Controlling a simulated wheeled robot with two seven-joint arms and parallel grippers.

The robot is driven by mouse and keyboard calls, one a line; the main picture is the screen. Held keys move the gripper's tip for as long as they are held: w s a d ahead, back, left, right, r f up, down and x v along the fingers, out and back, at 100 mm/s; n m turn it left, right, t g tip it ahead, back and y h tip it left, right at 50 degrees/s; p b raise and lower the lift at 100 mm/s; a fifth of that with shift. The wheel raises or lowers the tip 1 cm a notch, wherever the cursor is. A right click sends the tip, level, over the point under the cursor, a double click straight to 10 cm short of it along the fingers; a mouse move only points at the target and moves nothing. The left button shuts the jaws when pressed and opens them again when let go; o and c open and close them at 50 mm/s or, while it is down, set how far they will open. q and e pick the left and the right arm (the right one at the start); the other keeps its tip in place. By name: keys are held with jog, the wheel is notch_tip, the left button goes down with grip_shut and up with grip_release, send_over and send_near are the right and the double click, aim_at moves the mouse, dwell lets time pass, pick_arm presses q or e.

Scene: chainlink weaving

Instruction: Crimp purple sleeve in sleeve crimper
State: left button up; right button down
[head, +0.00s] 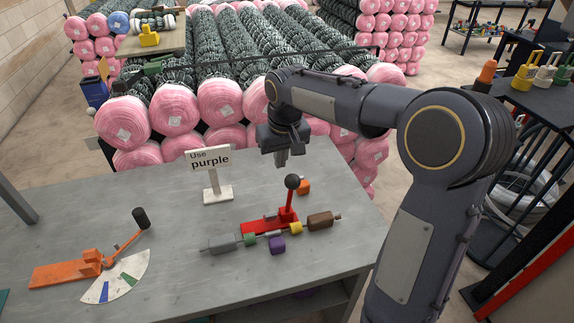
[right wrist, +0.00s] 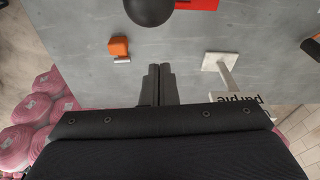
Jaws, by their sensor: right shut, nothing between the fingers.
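The red sleeve crimper (head: 262,227) sits on the grey table, its lever upright with a black ball knob (head: 291,182). The purple sleeve (head: 277,246) is at the crimper's near side; whether it touches the crimper is unclear. My right gripper (head: 282,158) is above the table's far edge, behind and above the knob, shut and empty. In the right wrist view its fingertips (right wrist: 160,70) are together, with the black knob (right wrist: 150,8) at the top edge and part of the red crimper (right wrist: 200,4) beside it. The purple sleeve is not visible there. My left gripper is not in view.
A "Use purple" sign (head: 210,158) stands left of the crimper. Grey (head: 222,243), green (head: 250,240), yellow (head: 296,228) and brown (head: 320,221) pieces lie around it; an orange piece (head: 304,187) lies behind. An orange lever device (head: 70,270) with a dial is at left.

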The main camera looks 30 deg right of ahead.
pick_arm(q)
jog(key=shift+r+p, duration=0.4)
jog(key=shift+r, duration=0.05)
pick_arm(e)
jog(key=s, duration=0.4)
jog(key=shift+a+r, duration=0.25)
